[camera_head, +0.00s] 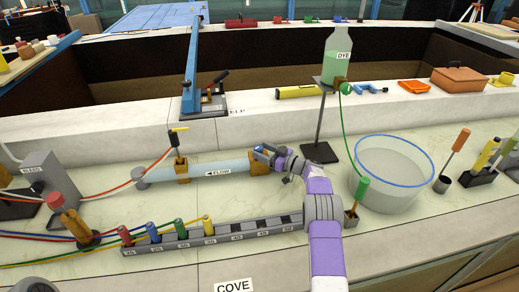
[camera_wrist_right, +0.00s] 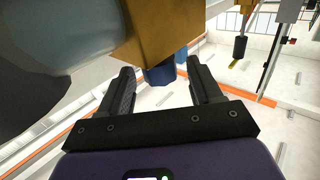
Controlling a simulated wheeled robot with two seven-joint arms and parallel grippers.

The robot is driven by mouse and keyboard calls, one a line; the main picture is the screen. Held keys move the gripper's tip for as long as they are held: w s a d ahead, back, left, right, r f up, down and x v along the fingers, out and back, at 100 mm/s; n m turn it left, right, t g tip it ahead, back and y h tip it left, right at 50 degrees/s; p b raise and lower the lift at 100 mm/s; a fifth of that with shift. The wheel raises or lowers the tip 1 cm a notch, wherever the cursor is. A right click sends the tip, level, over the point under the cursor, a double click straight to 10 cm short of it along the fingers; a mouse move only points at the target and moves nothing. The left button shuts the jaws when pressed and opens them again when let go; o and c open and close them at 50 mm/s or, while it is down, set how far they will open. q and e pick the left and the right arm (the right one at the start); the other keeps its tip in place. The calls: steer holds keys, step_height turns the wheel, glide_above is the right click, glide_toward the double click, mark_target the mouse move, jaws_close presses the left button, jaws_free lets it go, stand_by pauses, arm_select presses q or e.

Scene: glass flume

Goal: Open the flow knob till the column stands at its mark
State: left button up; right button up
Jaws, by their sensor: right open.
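The flume is a pale horizontal glass tube (camera_head: 218,171) with a FLOW label, its arrow pointing left, held by tan blocks. At its right end block (camera_head: 258,167) is my right gripper (camera_head: 268,153), its purple arm coming from the front right. In the right wrist view, the blue knob (camera_wrist_right: 159,75) sticks out below the tan block (camera_wrist_right: 150,35). The open fingers of my right gripper (camera_wrist_right: 161,84) stand either side of it, with gaps showing. I cannot make out the column or its mark.
A dye bottle (camera_head: 337,57) on a black stand feeds a green tube near a clear blue-rimmed basin (camera_head: 392,175). A grey rack (camera_head: 190,238) with coloured plugs lies in front of the flume. Cables and a grey BLEED box (camera_head: 48,178) are left.

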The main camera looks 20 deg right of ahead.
steer(key=p+v, duration=0.1)
steer(key=v, duration=0.4)
steer(key=shift+s, duration=0.1)
stand_by(0.3)
